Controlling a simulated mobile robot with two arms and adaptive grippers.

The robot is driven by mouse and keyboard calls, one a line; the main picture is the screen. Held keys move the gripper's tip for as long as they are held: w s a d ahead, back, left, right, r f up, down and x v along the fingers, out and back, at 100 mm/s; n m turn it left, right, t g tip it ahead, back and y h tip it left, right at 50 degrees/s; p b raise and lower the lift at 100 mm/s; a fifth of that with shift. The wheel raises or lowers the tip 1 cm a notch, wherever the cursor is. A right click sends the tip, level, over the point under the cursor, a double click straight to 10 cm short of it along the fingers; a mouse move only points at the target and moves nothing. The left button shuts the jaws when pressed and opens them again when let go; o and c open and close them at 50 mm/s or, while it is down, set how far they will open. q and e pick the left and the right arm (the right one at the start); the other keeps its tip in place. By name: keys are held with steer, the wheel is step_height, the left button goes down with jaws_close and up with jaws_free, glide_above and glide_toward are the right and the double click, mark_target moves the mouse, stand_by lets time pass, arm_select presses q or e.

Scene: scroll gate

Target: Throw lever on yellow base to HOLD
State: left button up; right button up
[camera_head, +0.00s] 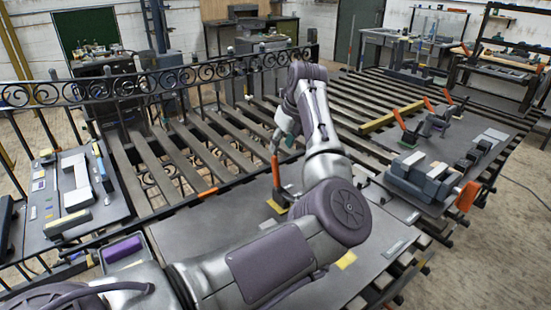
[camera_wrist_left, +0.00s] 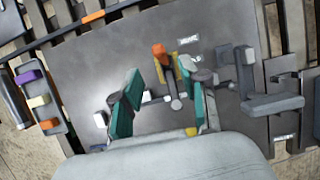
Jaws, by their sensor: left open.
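The lever has an orange handle (camera_head: 275,165) and rises from a yellow base (camera_head: 276,207) on a grey panel. In the left wrist view the orange handle (camera_wrist_left: 159,50) and yellow base (camera_wrist_left: 171,72) lie just beyond the fingertips. My left gripper (camera_head: 284,138) is above and near the handle in the head view. Its teal fingers are spread in the left wrist view (camera_wrist_left: 161,82), with nothing gripped between them. Small white labels (camera_wrist_left: 187,40) lie beside the lever, but their words are too small to read. My right gripper is not in view.
A scrolled black railing (camera_head: 170,78) runs behind the panel. A grey block assembly (camera_head: 420,175) with an orange handle (camera_head: 467,196) stands at right, with other orange levers (camera_head: 398,118) behind. A tray with coloured blocks (camera_wrist_left: 40,102) lies left in the left wrist view.

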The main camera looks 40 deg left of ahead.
mark_target(276, 158)
arm_select(q)
steer(key=p+x, duration=0.1)
steer(key=x, duration=0.7)
steer(key=shift+a, duration=0.1)
steer(key=shift+c, duration=0.2)
jaws_close()
